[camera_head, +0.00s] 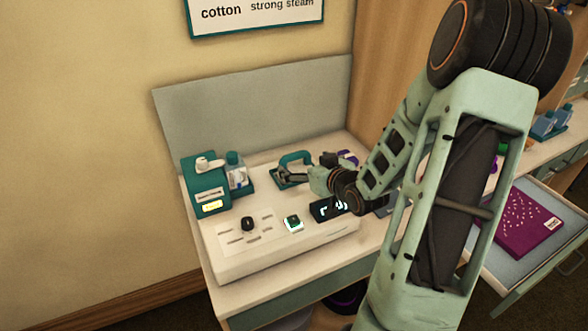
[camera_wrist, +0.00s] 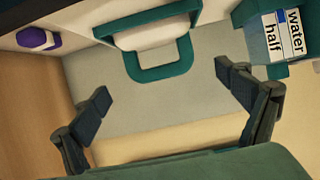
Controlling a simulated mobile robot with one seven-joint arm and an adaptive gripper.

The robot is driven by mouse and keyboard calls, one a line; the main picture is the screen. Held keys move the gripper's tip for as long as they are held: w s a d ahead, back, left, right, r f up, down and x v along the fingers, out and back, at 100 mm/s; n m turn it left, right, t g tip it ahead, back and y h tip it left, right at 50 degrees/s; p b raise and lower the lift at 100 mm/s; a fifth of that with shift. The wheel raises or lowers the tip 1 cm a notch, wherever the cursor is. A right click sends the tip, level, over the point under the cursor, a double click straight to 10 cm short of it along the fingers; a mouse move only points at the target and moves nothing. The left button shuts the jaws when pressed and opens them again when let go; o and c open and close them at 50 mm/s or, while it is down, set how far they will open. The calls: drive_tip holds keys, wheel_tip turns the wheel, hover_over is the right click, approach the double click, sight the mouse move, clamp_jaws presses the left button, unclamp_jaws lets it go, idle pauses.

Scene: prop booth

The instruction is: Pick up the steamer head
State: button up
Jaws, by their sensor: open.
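What looks like the steamer head, a pale body with a teal loop handle (camera_wrist: 160,73), is at the top middle of the wrist view. In the head view its teal loop (camera_head: 297,157) stands at the back of the white counter, partly hidden by my gripper. My gripper (camera_head: 283,176) is open in front of it. In the wrist view my gripper (camera_wrist: 162,88) has its two fingers spread wide, one on each side below the loop. Nothing is between the fingers, and neither touches the loop.
A teal tank labelled "water half" (camera_wrist: 290,38) is close to the right finger. A purple and white item (camera_wrist: 38,38) is at upper left. A control panel (camera_head: 262,249) with a knob and lit button fills the counter front. An open drawer (camera_head: 545,270) holds a purple item.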

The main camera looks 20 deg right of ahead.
sight(297, 159)
drive_tip(key=shift+x, duration=3.2)
drive_tip(key=c, duration=1.6)
